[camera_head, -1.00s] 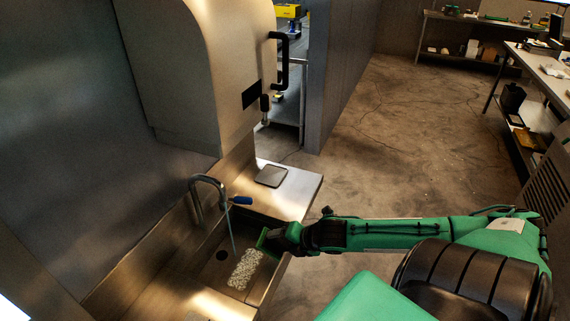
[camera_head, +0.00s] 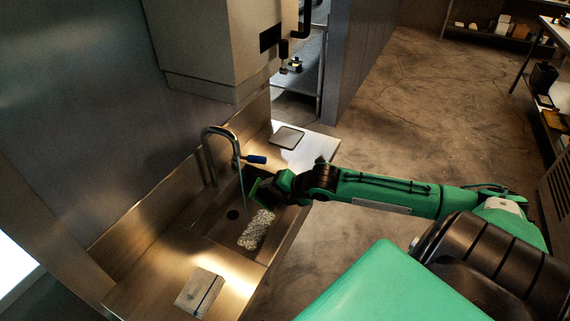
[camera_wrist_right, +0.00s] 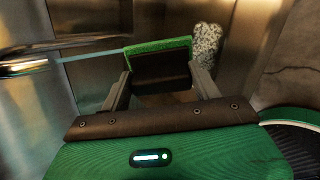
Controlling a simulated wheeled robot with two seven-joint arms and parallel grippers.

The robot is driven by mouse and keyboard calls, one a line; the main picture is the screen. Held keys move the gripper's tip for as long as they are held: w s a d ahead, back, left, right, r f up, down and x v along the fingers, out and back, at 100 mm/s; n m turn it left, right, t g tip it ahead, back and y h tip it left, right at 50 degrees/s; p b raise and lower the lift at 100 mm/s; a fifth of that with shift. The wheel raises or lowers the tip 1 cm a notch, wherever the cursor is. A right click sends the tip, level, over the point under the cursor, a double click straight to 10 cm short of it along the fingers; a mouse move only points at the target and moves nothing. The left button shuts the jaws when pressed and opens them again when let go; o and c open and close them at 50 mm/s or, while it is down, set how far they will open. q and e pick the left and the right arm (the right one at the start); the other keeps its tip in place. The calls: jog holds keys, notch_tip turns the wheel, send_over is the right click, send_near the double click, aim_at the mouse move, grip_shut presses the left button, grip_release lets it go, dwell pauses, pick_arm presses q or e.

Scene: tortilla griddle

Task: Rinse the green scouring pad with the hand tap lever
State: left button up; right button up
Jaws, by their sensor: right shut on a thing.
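The green scouring pad (camera_head: 255,188) is in my right gripper (camera_head: 274,188), above the sink basin. In the right wrist view the pad (camera_wrist_right: 158,46) is a green strip on a dark block, and my right gripper (camera_wrist_right: 160,82) is shut on it. The curved metal tap (camera_head: 207,150) stands at the back of the sink, with its blue-ended lever (camera_head: 257,159) pointing right. A thin pale-blue water stream (camera_head: 241,180) falls from the spout, close to the left of the pad. In the wrist view the stream reaches the pad's left edge; contact is unclear. My left gripper is out of view.
A grey speckled block (camera_head: 257,229) is in the steel sink basin (camera_head: 220,233), near the drain. A pale box (camera_head: 200,292) lies on the front counter. A flat grey plate (camera_head: 286,137) lies on the far counter. A large metal machine (camera_head: 215,50) stands behind.

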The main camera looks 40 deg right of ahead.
jog(key=w, duration=0.1)
jog(key=b, duration=0.1)
jog(key=w, duration=0.1)
jog(key=shift+w+a+f, duration=0.35)
jog(key=shift+f, duration=0.05)
jog(key=shift+w+r, duration=0.1)
jog(key=shift+w, duration=0.25)
jog(key=shift+w+a+f, duration=0.2)
jog(key=shift+w, duration=0.55)
jog(key=shift+w+a+f, duration=0.15)
jog(key=shift+w+a, duration=0.05)
jog(key=shift+w, duration=0.5)
jog(key=shift+d, duration=0.15)
jog(key=shift+w+d, duration=0.15)
jog(key=shift+d, duration=0.3)
jog(key=shift+a+p, duration=0.2)
jog(key=shift+p, duration=0.15)
jog(key=shift+a, duration=0.4)
jog(key=shift+d+p, duration=0.15)
jog(key=shift+p, duration=0.2)
